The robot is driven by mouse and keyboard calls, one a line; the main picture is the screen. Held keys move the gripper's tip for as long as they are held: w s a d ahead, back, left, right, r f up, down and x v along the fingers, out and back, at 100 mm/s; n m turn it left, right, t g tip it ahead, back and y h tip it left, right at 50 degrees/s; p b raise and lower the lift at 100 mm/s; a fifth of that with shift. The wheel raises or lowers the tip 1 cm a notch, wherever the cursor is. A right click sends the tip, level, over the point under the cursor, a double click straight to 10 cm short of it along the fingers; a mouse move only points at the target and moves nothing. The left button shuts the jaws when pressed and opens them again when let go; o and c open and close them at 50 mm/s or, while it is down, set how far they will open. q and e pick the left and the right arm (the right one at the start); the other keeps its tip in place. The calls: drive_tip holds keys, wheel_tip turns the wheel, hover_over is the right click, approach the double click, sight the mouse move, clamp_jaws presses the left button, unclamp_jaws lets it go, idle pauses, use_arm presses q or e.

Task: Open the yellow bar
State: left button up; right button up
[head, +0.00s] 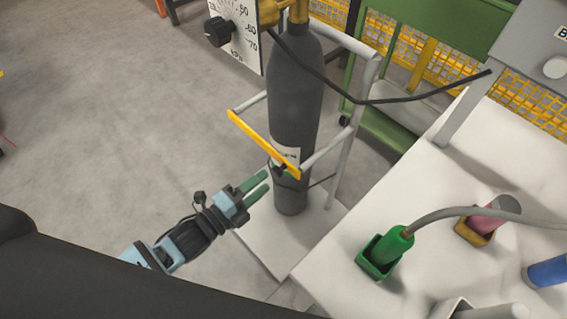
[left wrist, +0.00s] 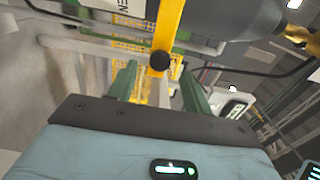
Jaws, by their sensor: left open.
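The yellow bar (head: 262,143) runs slantwise across the front of the dark grey gas cylinder (head: 293,100), at the level of the pale frame around it. Its lower right end is close to my left gripper (head: 266,182). My left gripper has green fingers, which are open and empty, just below and left of that end. In the left wrist view the yellow bar (left wrist: 170,32) with a black round knob (left wrist: 160,61) appears between the two fingers (left wrist: 160,82). I cannot tell how deep it sits between them. My right gripper is not in view.
A white table (head: 340,278) on the right carries a green plug in a green socket (head: 377,268), plus pink and blue ones. A gauge panel (head: 236,40) stands beside the cylinder's top.

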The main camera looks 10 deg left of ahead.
sight(275, 174)
use_arm(q)
drive_tip(key=shift+b+x, duration=0.4)
drive_tip(key=shift+x, duration=3.45)
clamp_jaws()
